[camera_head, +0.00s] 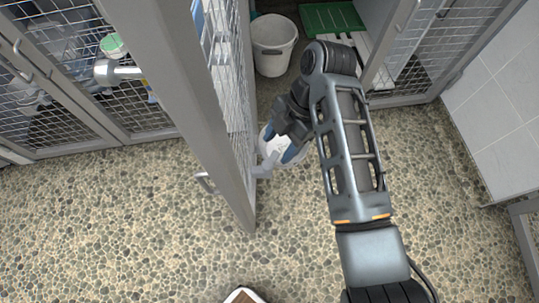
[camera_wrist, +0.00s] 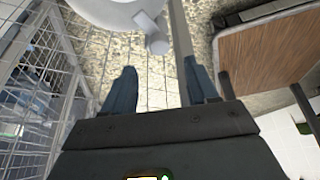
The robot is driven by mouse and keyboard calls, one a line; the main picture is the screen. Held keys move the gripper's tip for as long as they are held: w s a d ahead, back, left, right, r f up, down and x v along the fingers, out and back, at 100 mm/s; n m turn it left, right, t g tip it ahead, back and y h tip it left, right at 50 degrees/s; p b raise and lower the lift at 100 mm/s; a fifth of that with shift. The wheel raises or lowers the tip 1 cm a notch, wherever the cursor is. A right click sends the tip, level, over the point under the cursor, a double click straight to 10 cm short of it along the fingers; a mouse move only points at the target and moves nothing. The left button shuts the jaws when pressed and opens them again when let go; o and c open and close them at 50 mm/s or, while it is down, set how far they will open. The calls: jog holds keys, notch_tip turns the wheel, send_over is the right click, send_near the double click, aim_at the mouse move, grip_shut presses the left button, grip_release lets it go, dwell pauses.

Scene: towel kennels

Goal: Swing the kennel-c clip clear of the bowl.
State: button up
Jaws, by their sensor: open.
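A white bowl (camera_head: 270,150) shows behind my gripper, beside the open kennel door (camera_head: 240,205); my fingers hide part of it. The bowl (camera_wrist: 105,10) also shows at the top of the wrist view. A light grey clip (camera_head: 264,170) sticks out from the door's edge towards the bowl. In the wrist view the clip (camera_wrist: 155,38) shows a round end at the bowl's side; I cannot tell if they touch. My gripper (camera_head: 283,144) has blue fingers, open and empty, near the clip. In the wrist view the clip lies ahead of the gap between the fingertips (camera_wrist: 160,82).
A grey loop handle (camera_head: 206,184) is on the door's left face. A wood-topped piece (camera_wrist: 275,52) stands right in the wrist view. The pebbled floor (camera_head: 110,225) is mostly clear.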

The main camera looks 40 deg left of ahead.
aim_at(268, 164)
jog(key=b+x, duration=0.2)
jog(key=x, duration=0.5)
jog(key=shift+s+f+b, duration=0.1)
jog(key=shift+f+b, duration=0.2)
jog(key=c, duration=1)
